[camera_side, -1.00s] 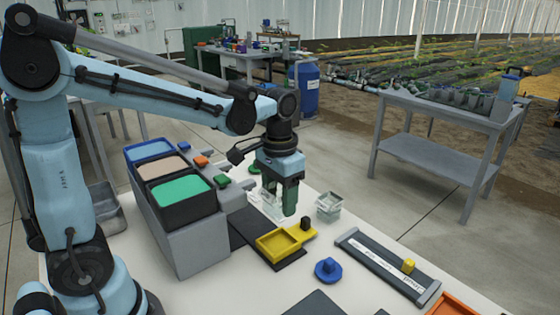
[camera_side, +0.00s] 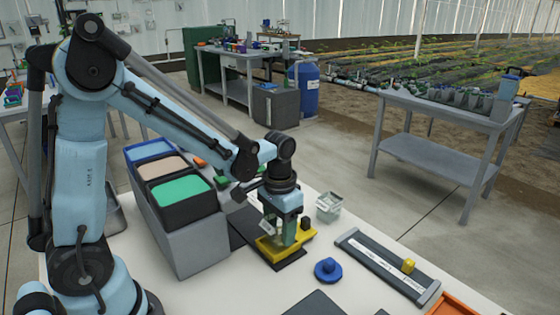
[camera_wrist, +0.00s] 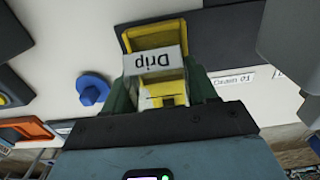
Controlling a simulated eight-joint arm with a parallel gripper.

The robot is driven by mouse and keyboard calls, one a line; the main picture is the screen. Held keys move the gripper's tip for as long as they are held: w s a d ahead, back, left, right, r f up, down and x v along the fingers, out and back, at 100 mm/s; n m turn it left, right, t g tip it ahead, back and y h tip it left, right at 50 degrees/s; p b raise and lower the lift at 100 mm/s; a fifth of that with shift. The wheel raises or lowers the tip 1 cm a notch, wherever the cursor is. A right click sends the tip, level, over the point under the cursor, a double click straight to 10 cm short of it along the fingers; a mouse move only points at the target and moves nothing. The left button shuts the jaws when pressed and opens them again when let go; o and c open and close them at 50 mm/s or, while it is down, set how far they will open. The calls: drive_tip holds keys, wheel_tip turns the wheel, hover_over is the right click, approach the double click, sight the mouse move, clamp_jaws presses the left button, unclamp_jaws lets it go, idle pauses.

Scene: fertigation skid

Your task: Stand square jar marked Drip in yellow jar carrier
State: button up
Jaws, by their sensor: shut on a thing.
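The square jar marked Drip (camera_wrist: 154,60) is between the green fingers of my gripper (camera_wrist: 160,92) in the wrist view, its label upside down there. The yellow jar carrier (camera_side: 270,251) lies on a dark mat on the white table. In the side view my gripper (camera_side: 287,238) is shut on the jar, low over the carrier. The carrier also shows behind the jar in the wrist view (camera_wrist: 152,33). The fingers hide much of the jar in the side view, and I cannot tell whether its base touches the carrier floor.
Another clear square jar (camera_side: 329,207) stands behind and right of the carrier. A blue knobbed piece (camera_side: 328,270) and a grey rail with a yellow slider (camera_side: 408,265) are to the right. Bins with coloured contents (camera_side: 181,193) stand to the left.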

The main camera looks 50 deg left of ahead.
drive_tip(key=shift+f, duration=0.15)
drive_tip(key=o, duration=1.1)
drive_tip(key=shift+o, duration=0.2)
wheel_tip(320, 180, up, 9)
idle(0.5)
